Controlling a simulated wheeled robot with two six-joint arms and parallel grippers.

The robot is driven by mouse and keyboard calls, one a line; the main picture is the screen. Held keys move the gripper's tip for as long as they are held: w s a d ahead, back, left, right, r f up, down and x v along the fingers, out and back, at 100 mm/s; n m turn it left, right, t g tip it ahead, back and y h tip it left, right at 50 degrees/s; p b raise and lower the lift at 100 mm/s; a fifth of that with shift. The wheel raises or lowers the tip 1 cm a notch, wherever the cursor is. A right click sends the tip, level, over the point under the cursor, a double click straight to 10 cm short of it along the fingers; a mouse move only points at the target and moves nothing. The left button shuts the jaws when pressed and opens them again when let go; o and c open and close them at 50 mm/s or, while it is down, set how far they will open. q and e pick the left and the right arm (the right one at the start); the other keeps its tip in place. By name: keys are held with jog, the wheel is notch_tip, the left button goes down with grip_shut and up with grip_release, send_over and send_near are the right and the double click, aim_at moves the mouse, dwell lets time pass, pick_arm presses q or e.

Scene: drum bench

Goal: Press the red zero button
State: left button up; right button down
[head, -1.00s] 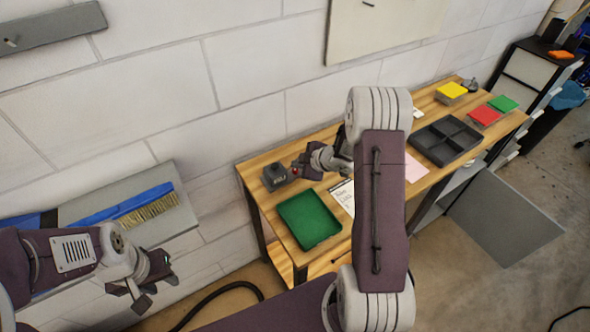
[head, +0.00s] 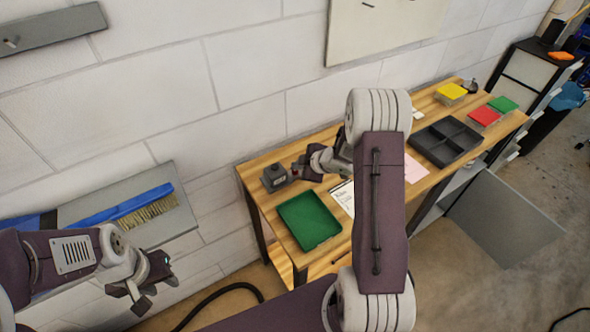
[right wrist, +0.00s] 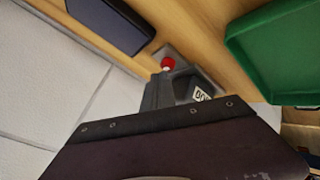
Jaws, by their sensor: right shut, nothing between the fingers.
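The red button (right wrist: 168,63) shows in the right wrist view just beyond my right gripper's fingertips (right wrist: 160,76). My shut fingers overlap its lower edge, and I cannot tell whether they touch it. A grey device (right wrist: 207,84) with a small number label sits beside the fingers, partly hidden by them. In the head view, my right gripper (head: 301,170) is low over the bench's left end, beside a dark grey box (head: 274,178). The button is only a small red speck (head: 294,168) there. My left gripper (head: 138,291) hangs away from the bench, and its jaw state is unclear.
A green tray (head: 309,220) lies just in front of my right gripper. A white sheet (head: 343,195), a dark divided tray (head: 446,141) and coloured blocks (head: 484,117) lie further right on the bench (head: 262,162). The wall stands close behind.

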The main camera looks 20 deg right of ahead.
aim_at(297, 172)
jog(key=shift+r+p, duration=0.4)
jog(key=shift+r, duration=0.3)
notch_tip(297, 172, up, 6)
jog(key=p, duration=0.6)
